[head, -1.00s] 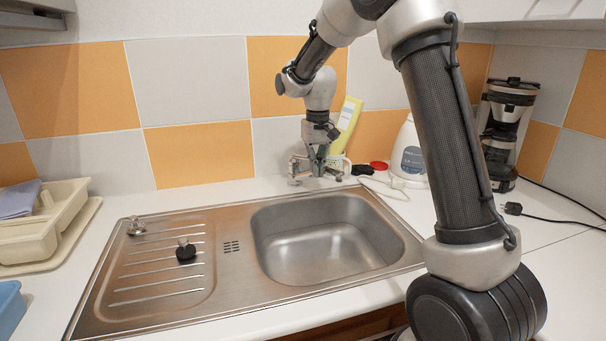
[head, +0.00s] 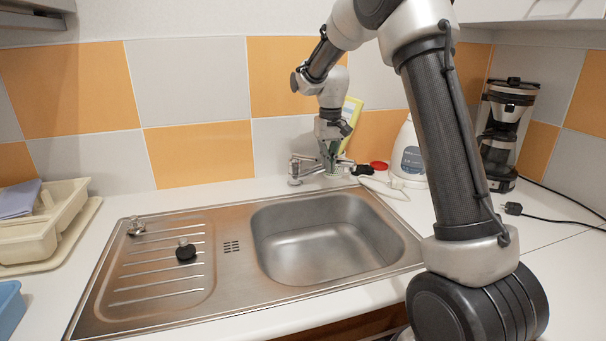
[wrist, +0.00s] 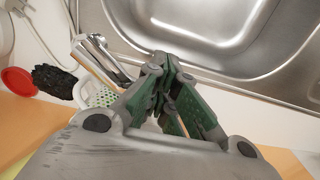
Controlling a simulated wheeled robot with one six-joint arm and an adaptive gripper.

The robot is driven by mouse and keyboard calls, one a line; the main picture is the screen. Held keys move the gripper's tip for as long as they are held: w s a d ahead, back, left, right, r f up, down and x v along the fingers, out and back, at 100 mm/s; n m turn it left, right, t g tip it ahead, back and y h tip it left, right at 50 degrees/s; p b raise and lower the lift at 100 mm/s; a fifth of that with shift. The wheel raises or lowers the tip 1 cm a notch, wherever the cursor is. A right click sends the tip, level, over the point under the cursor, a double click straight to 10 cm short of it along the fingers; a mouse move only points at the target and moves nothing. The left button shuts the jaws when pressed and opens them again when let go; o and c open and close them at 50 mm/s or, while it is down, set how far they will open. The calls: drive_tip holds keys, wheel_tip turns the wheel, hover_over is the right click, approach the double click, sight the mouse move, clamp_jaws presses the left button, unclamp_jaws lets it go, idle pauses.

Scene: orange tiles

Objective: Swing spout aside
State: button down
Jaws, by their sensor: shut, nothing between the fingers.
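The metal tap (head: 296,169) stands on the counter behind the sink. Its left part is plain in the head view; its middle is hidden by my gripper. My gripper (head: 331,172) points down at the tap, just right of its left part. In the wrist view the green fingers (wrist: 166,75) are closed together with nothing between them. Shiny metal pieces (wrist: 101,56) show left of the fingers in the wrist view; I cannot tell whether they belong to the tap. I also cannot tell whether the fingers touch the spout.
The sink basin (head: 330,245) is empty. A green-dotted white holder (wrist: 100,96) stands close beside my gripper. A red lid (head: 379,165), a white jug (head: 408,160) and a coffee maker (head: 505,130) stand to the right. The tiled wall is close behind.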

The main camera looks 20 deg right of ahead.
wheel_tip(320, 180, up, 9)
drive_tip(key=shift+s+d, duration=0.25)
drive_tip(key=shift+d, duration=0.15)
idle(0.9)
drive_tip(key=s+d+t, duration=0.1)
drive_tip(key=s+t, duration=0.1)
drive_tip(key=s, duration=1.5)
drive_tip(key=s+d+r+t, duration=0.1)
drive_tip(key=s+d+t, duration=0.1)
drive_tip(key=s, duration=1.6)
drive_tip(key=shift+s+d+r, duration=0.2)
drive_tip(key=shift+s+r, duration=0.05)
drive_tip(key=shift+s, duration=0.05)
